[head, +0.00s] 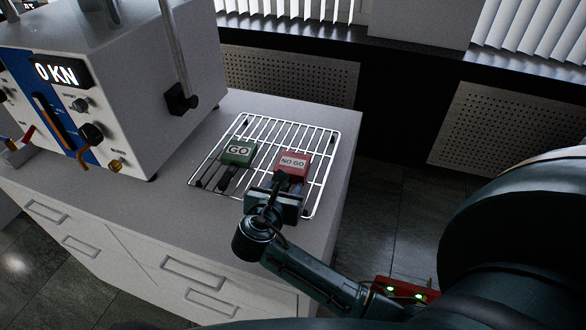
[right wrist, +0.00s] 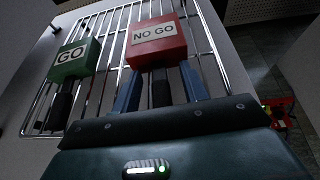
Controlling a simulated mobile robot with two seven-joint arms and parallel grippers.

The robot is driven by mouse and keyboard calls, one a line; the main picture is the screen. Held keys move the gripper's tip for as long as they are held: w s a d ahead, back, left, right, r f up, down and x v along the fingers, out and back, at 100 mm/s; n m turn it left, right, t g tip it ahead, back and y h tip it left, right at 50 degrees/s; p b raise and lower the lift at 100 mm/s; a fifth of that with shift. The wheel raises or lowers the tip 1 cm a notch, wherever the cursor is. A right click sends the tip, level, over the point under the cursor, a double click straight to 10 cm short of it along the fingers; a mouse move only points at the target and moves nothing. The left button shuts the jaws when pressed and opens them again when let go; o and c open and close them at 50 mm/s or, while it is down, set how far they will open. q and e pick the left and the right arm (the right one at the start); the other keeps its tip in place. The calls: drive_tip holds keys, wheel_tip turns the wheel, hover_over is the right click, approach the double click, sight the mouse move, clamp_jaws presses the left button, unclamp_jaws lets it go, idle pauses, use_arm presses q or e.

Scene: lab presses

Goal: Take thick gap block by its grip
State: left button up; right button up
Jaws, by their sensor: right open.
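A red block (head: 292,165) labelled NO GO lies on a wire rack, its dark grip pointing towards me. A green block (head: 239,152) labelled GO lies to its left, also with a dark grip. Neither label names thickness, and I cannot tell surely which is thicker. My right gripper (head: 283,186) is at the red block's grip. In the right wrist view its two bluish fingers (right wrist: 160,90) stand open, one each side of the dark grip of the red block (right wrist: 156,41), with gaps visible. The green block (right wrist: 76,58) is left of the fingers. My left gripper is out of view.
The wire rack (head: 325,151) lies on a grey cabinet top (head: 150,205) near its right edge. A press with a 0 KN display (head: 62,74) stands at the left. Free bench surface lies between the press and the rack. Floor lies beyond the right edge.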

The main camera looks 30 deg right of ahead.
clamp_jaws()
drive_tip(key=shift+r, duration=0.1)
idle(0.4)
